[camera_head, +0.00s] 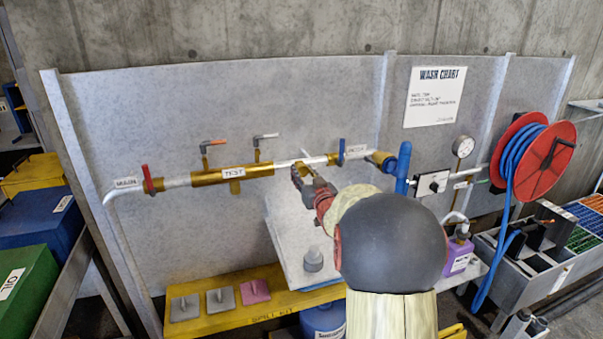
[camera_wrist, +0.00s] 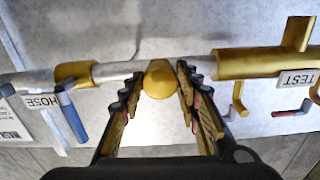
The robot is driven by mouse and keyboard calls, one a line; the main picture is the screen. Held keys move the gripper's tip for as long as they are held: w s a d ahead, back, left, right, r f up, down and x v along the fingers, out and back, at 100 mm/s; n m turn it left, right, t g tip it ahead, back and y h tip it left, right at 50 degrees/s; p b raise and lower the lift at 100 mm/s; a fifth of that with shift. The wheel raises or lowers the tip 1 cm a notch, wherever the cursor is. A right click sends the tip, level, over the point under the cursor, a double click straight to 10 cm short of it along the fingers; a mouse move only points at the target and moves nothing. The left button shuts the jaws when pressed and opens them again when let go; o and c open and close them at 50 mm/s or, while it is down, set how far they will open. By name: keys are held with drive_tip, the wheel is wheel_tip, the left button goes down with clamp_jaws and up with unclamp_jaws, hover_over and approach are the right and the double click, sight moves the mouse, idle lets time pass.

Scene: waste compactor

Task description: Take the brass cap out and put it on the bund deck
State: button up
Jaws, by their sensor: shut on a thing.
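The brass cap (camera_wrist: 160,78) is a rounded golden piece between my fingertips in the wrist view. My gripper (camera_wrist: 158,85) is shut on it, one finger on each side. The cap lies at the silver pipe (camera_wrist: 118,71) between the hose and test ends; I cannot tell whether it is still attached. In the head view my gripper (camera_head: 303,171) is at the pipe, just right of the brass test section (camera_head: 205,176), and my arm partly hides the area below. No bund deck is labelled; a yellow ledge (camera_head: 225,325) runs along the bottom.
A pale sloping panel (camera_head: 290,240) with a grey knob-like piece (camera_head: 314,260) sits below the pipe. Several small pads lie on the yellow ledge. A blue-handled valve (camera_head: 341,152) is close right of my gripper. A red hose reel (camera_head: 545,160) stands further right.

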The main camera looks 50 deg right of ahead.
drive_tip(key=shift+f+n+b, duration=0.15)
drive_tip(key=shift+n+b, duration=0.95)
drive_tip(key=shift+b, duration=0.05)
drive_tip(key=shift+s, duration=0.1)
drive_tip(key=shift+s+a, duration=0.15)
drive_tip(key=shift+s, duration=0.15)
drive_tip(key=shift+v, duration=2.45)
